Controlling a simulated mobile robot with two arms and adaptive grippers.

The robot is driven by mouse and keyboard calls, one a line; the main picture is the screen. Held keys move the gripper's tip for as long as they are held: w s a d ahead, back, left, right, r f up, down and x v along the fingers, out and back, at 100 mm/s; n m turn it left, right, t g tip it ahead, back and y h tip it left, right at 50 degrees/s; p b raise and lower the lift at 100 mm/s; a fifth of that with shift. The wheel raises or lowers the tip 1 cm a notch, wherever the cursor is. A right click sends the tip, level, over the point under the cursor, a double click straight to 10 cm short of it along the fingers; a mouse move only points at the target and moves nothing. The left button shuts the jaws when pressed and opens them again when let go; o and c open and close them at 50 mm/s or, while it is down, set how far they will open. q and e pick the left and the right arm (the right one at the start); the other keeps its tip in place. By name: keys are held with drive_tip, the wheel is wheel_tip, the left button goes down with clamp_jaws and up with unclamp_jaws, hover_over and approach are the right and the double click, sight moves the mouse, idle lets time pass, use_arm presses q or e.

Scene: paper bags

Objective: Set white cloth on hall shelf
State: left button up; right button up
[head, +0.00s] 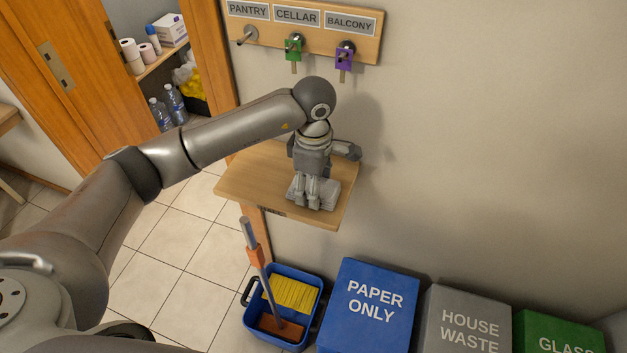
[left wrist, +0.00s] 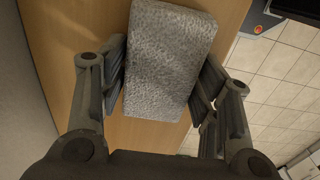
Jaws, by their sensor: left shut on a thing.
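The cloth is a folded, speckled pale grey block (left wrist: 168,62) in the left wrist view, between my two fingers. My left gripper (head: 314,196) points down over the wooden hall shelf (head: 248,183) in the head view and is shut on the cloth. The fingers (left wrist: 165,85) press on its two long sides. The cloth is at the shelf's right part, on the board or just above it; I cannot tell which. Fingers hide part of it in the head view. The shelf's bare wood also shows in the left wrist view (left wrist: 226,16). My right gripper is not in view.
A key rack (head: 313,16) hangs on the wall above the shelf. A blue bucket (head: 318,295) with a mop, a blue paper bin (head: 366,308), a grey bin (head: 467,318) and a green bin (head: 556,335) stand below. The shelf's left part is clear.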

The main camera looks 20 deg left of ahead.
use_arm(q)
drive_tip(key=shift+f, duration=0.1)
drive_tip(key=shift+f+b, duration=0.1)
drive_tip(key=shift+b, duration=0.2)
drive_tip(key=o, duration=1)
drive_tip(key=shift+r+p, duration=0.25)
drive_tip(key=shift+p, duration=0.05)
drive_tip(key=shift+w+r, duration=0.1)
drive_tip(key=shift+r, duration=0.1)
drive_tip(key=shift+r+b, duration=2)
drive_tip(key=shift+r, duration=3.8)
